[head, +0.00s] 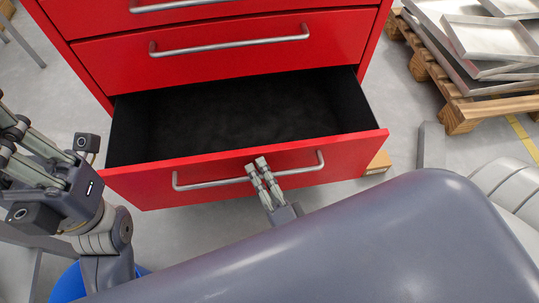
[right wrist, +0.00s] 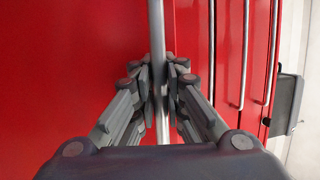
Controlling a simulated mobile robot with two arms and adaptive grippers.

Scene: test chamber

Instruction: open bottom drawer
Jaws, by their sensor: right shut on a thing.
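The red cabinet has its bottom drawer (head: 240,168) pulled far out, and its dark, empty inside (head: 235,110) shows from above in the head view. The drawer's silver bar handle (head: 210,184) runs along its front. My right gripper (head: 257,167) is shut on this handle near its middle. In the right wrist view the fingers (right wrist: 160,92) close around the handle bar (right wrist: 157,30) from both sides. My left gripper (head: 20,165) hangs at the left, apart from the drawer; its fingertips are partly cut off by the frame edge.
The drawer above (head: 200,50) is closed. A wooden pallet (head: 465,110) with metal trays (head: 490,38) stands at the right. A small wooden block (head: 379,162) shows beside the drawer's right end. A blue round thing (head: 68,285) lies at the lower left. Grey floor is around.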

